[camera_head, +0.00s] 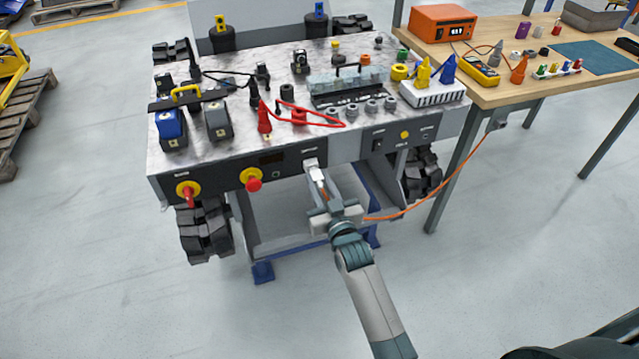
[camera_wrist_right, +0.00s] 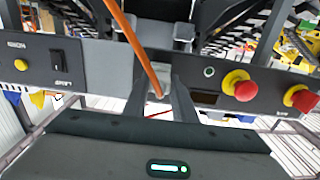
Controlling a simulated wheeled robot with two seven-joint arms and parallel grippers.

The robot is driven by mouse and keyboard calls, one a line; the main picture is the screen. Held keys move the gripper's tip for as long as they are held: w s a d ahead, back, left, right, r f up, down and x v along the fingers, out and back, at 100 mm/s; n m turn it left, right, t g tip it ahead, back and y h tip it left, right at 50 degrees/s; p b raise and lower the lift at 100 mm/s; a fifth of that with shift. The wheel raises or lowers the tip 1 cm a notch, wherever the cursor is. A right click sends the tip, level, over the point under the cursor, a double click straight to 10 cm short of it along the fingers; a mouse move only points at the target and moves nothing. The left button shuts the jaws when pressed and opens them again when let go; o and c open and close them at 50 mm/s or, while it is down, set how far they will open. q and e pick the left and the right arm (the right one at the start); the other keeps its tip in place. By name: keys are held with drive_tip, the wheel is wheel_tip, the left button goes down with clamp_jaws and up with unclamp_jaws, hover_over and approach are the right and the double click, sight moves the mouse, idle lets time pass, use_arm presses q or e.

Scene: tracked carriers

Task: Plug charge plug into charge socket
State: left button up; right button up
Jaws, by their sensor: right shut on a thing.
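The charge plug (camera_head: 317,174) is a small pale block with an orange cable. My right gripper (camera_head: 319,184) is shut on it, at the front panel of the carrier. In the right wrist view the plug (camera_wrist_right: 157,97) sits between the two dark fingers, with the cable running up past them. The charge socket (camera_head: 310,161) is at a light patch on the dark front panel, right at the plug's tip. The plug's tip covers most of it, and I cannot tell whether the plug is seated. My left gripper is not in view.
A red knob on yellow (camera_head: 253,179) and a red-handled switch (camera_head: 187,190) sit left of the socket on the panel. The orange cable (camera_head: 430,203) runs right to the wooden workbench (camera_head: 510,88). The floor in front is clear.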

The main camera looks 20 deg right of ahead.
drive_tip(key=shift+w, duration=0.35)
drive_tip(key=shift+p, duration=0.5)
idle(1.2)
drive_tip(key=shift+w, duration=0.25)
idle(0.5)
drive_tip(key=o, duration=1.2)
drive_tip(key=shift+c, duration=0.2)
drive_tip(key=shift+s, duration=0.15)
drive_tip(key=s, duration=1.7)
drive_tip(key=shift+d+b, duration=0.3)
drive_tip(key=shift+b, duration=0.05)
